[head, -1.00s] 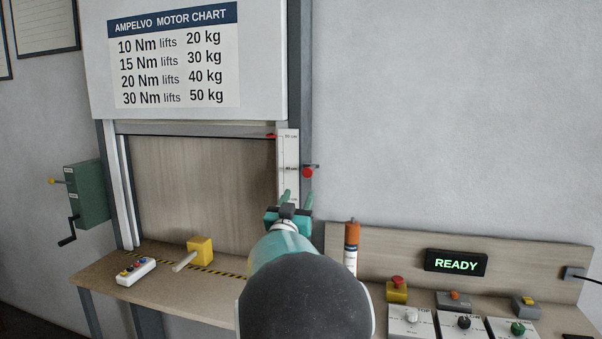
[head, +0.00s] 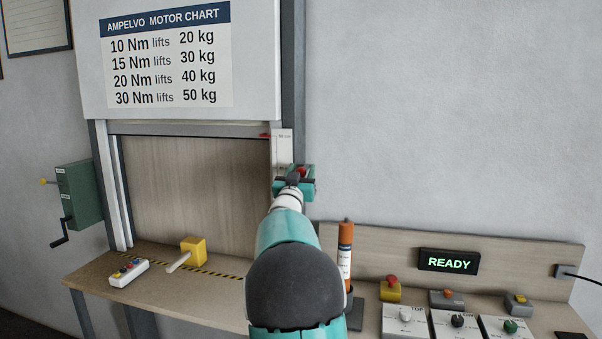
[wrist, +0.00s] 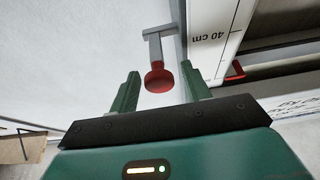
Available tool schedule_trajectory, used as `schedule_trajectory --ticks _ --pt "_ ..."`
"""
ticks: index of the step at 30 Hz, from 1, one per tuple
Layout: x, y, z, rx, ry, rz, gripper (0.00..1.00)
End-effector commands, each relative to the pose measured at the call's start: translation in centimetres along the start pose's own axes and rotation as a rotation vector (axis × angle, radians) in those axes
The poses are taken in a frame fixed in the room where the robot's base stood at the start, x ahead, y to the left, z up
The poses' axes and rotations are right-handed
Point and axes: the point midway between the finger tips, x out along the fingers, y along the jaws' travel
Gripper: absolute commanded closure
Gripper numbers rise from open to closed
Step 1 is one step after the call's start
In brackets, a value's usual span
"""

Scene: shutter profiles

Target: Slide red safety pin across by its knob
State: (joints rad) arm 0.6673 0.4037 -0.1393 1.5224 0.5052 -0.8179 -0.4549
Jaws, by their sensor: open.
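The red safety pin's round knob (wrist: 159,80) shows in the wrist view, on a grey bracket (wrist: 158,33) fixed to the frame's upright. My gripper (wrist: 161,88) is open, its two green fingers on either side of the knob, with a gap showing on each side. How far the fingertips reach past the knob in depth I cannot tell. In the head view my gripper (head: 296,177) is at the right upright of the shutter frame, and a bit of the red knob (head: 301,170) shows between the fingers; the rest is hidden.
A white scale strip (head: 282,143) with a red pointer (head: 265,135) is on the upright left of my gripper. Below right, an orange-topped tube (head: 345,245) stands on the bench. A yellow block with a handle (head: 193,248) sits on the left. The wall at right is clear.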

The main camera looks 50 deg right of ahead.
Motion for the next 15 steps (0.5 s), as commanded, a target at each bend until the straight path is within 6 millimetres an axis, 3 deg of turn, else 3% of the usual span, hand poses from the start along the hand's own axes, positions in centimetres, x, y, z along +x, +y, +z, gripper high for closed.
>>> schedule_trajectory --ticks 1,8,15 --pt "0.0 0.0 0.0 0.000 0.000 0.000 0.56" --pt "0.0 0.0 0.0 0.000 0.000 0.000 1.00" --pt "0.0 -1.2 0.0 0.002 0.001 -0.002 1.00"
